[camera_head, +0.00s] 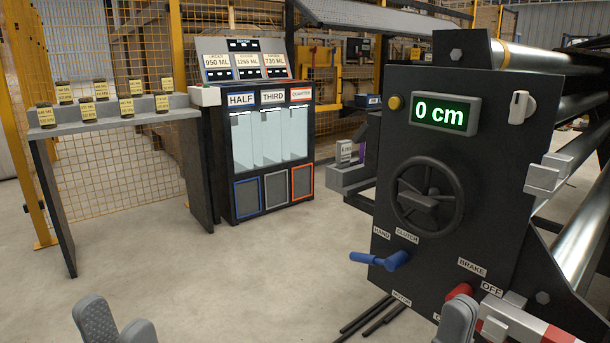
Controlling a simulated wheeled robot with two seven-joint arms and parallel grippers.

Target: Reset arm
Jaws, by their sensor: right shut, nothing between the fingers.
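My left gripper (118,326) shows at the bottom left edge, with its two grey fingers apart and nothing seen between them. My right gripper (457,320) shows at the bottom right, shut and empty, in front of the lower part of the black machine panel (490,200). It overlaps the red brake lever (461,291) in the picture; I cannot tell whether they touch. Most of both grippers and both arms is cut off by the bottom edge.
The panel carries a handwheel (427,197), a blue clutch lever (380,259) and a display (445,113) reading 0 cm. A grey table (125,110) with several small jars stands at left, beside a dispenser cabinet (272,140). The floor (230,275) between is clear.

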